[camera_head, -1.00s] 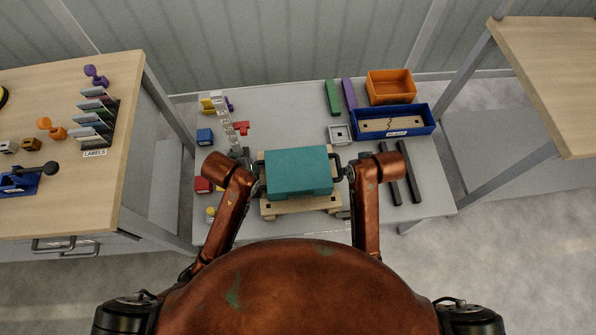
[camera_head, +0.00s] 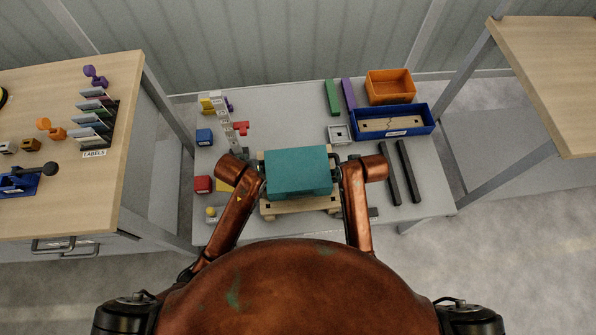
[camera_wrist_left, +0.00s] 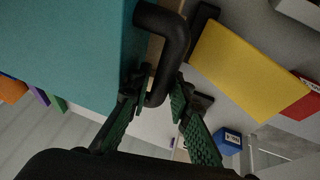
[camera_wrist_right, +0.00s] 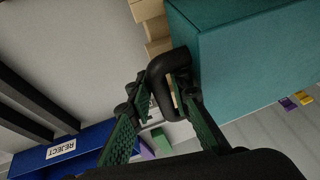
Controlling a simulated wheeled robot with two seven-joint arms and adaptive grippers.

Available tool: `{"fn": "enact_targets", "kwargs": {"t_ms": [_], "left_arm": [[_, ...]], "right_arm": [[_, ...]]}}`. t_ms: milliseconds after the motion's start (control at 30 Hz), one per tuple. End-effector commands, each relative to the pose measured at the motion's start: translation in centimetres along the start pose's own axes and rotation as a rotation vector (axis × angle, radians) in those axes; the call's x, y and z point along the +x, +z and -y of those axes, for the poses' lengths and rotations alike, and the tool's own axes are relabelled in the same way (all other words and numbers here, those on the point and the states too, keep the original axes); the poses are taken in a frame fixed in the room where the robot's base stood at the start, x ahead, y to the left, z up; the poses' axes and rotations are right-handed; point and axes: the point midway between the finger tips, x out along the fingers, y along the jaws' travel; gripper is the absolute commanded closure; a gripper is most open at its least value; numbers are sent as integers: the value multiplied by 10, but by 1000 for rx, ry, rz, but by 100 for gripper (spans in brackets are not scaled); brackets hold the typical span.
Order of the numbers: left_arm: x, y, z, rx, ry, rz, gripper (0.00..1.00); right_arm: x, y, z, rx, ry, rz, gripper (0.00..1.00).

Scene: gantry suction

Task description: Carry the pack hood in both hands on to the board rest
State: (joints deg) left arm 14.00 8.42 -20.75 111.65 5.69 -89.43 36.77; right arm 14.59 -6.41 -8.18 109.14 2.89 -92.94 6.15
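The pack hood (camera_head: 298,172) is a teal box with a dark loop handle on each side. It stands on a light wooden base on the grey table. My left gripper (camera_wrist_left: 158,88) is around the hood's left handle (camera_wrist_left: 172,35), one finger on either side. My right gripper (camera_wrist_right: 162,85) straddles the right handle (camera_wrist_right: 160,72) likewise. Both look open, with their pads spread; contact with the handles is hard to make out. The board rest is not clearly identifiable; two parallel dark bars (camera_head: 409,172) on the table right of the hood may be it.
A blue REJECT tray (camera_head: 432,128) and an orange bin (camera_head: 391,86) stand at the back right. A white square part (camera_head: 339,134) lies behind the hood. Red (camera_head: 203,184), blue (camera_head: 204,137) and yellow blocks lie left. A wooden bench (camera_head: 60,75) stands further left.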

Motion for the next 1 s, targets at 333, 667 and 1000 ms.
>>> {"fn": "enact_targets", "kwargs": {"t_ms": [333,667,1000], "left_arm": [[0,0,0,0,0,0,100],[0,0,0,0,0,0,100],[0,0,0,0,0,0,100]], "right_arm": [[0,0,0,0,0,0,100],[0,0,0,1,1,0,100],[0,0,-1,1,1,1,100]]}}
